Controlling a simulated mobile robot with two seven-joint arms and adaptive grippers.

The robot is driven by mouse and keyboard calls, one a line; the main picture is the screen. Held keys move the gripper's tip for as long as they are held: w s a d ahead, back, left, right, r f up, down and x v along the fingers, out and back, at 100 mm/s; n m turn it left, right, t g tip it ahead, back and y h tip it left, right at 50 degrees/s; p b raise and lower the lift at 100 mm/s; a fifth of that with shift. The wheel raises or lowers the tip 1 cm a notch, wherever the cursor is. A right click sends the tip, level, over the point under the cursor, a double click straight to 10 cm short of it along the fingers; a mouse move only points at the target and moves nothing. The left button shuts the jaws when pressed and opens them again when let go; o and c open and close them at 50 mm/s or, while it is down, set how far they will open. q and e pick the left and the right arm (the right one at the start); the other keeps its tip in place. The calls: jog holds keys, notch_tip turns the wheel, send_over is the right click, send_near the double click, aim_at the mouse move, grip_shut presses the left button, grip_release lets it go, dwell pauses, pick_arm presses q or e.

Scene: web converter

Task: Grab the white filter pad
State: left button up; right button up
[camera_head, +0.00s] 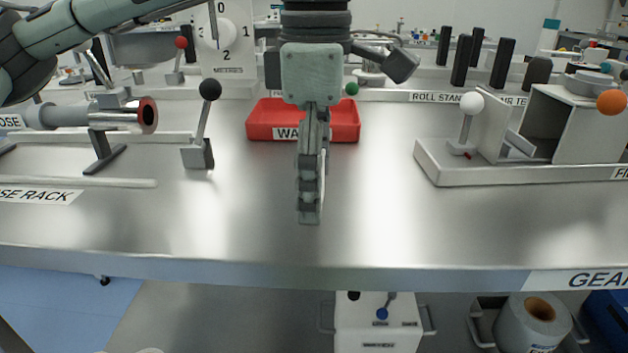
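I cannot pick out the white filter pad with certainty. A pale open-fronted box (590,125) stands on a raised base at the right, with a label starting "FI" at the picture's edge. A thin pale panel (487,122) stands at its left side. A gripper (309,215), which appears to be my left one, hangs fingers down over the middle of the table, in front of the red tray. Its fingers are seen edge-on, so its opening is hidden. A thin pale strip shows along their right side. My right gripper is not in view.
The red tray (260,125) sits behind the gripper. A black-knobbed lever (204,120) and a hose nozzle (120,117) stand at the left. A white-knobbed lever (468,125) stands before the box. Dark posts (462,60) line the back right. The metal tabletop (390,220) is clear in front.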

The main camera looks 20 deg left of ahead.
pick_arm(q)
jog(key=shift+f, duration=0.4)
jog(key=shift+c, duration=0.3)
jog(key=c, duration=1)
